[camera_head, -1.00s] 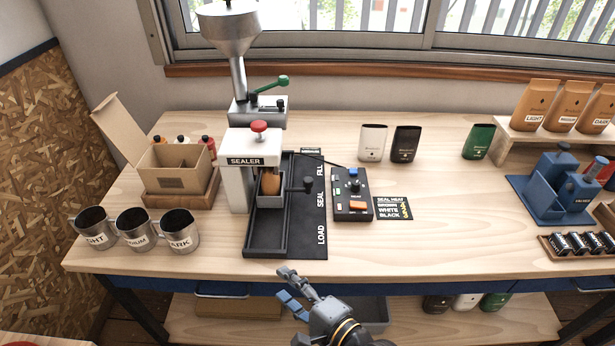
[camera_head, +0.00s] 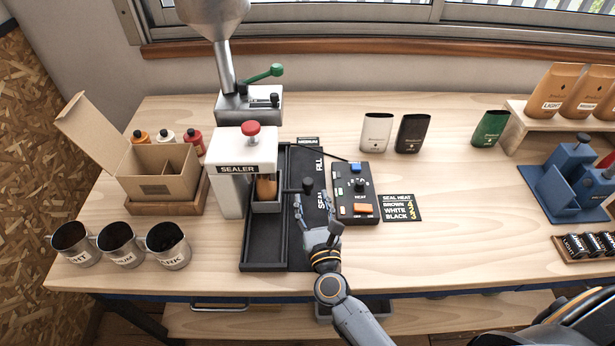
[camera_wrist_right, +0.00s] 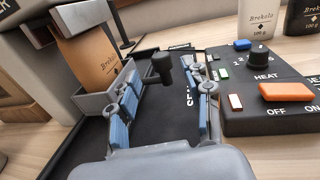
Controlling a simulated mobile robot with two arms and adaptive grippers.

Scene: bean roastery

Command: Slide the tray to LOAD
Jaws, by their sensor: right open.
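The small grey tray (camera_head: 265,207) sits in the black track (camera_head: 262,255) under the white sealer (camera_head: 240,165), beside the SEAL mark. It holds an upright brown bag (camera_head: 266,187), also in the right wrist view (camera_wrist_right: 88,58). The tray's black handle knob (camera_head: 308,186) sticks out to the right; the wrist view shows it (camera_wrist_right: 163,68) ahead, between my fingers' lines. My right gripper (camera_head: 316,213) is open and empty, just in front of the knob, over the track's label strip. It hides the LOAD mark. My left gripper is not in view.
The heat control box (camera_head: 355,195) stands close to the right of my right gripper. Three metal cups (camera_head: 120,246) and an open carton (camera_head: 160,170) are at the left. A hopper (camera_head: 215,20) stands behind the sealer. The track's front part is empty.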

